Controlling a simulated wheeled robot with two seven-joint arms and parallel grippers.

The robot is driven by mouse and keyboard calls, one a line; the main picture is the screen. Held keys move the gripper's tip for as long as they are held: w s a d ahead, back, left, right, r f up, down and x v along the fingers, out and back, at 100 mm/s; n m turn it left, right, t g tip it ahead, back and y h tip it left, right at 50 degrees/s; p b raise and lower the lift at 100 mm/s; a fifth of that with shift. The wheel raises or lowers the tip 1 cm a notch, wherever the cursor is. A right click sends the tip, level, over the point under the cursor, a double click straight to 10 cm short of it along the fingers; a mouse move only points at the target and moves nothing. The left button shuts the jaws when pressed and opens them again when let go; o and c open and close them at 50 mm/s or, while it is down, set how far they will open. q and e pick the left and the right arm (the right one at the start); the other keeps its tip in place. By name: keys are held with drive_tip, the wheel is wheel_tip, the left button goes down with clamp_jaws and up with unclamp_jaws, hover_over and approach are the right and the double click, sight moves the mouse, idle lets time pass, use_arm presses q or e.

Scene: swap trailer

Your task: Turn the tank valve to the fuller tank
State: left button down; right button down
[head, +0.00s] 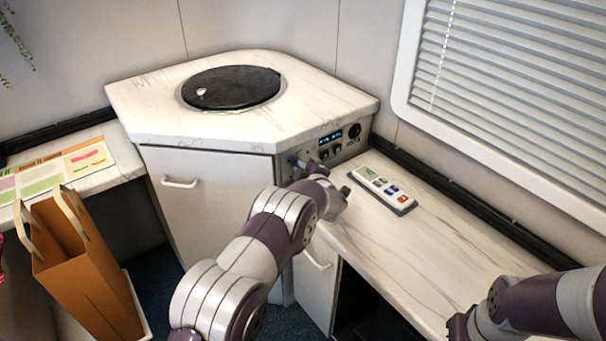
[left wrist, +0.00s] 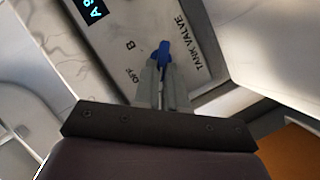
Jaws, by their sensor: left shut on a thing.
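The tank valve's blue handle (left wrist: 164,50) shows between my left gripper's fingertips (left wrist: 162,72) in the left wrist view. The left gripper is shut on it, and the fingers hide part of the handle. The labels TANK VALVE, OFF and B are on the panel around it; which mark the handle points to I cannot tell. In the head view my left gripper (head: 300,165) is at the left end of the control panel (head: 344,151). A lit display (head: 330,138) is too small to read there; the left wrist view shows only a cut-off piece beginning with A (left wrist: 92,10).
My right gripper (head: 462,326) is at the lower right, its fingers unclear. A remote (head: 382,188) lies on the marble counter (head: 440,225). A round black plate (head: 232,88) is on the corner cabinet's top. An orange paper bag (head: 85,265) and papers (head: 60,172) are at the left.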

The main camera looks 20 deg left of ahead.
use_arm(q)
drive_tip(key=shift+a+f+n+b, duration=0.1)
drive_tip(key=shift+n+b, duration=0.2)
idle(0.4)
drive_tip(key=c, duration=1.2)
unclamp_jaws()
drive_tip(key=p+v, duration=0.1)
drive_tip(key=v, duration=1.1)
drive_tip(key=shift+s, duration=0.4)
drive_tip(key=shift+w, duration=0.1)
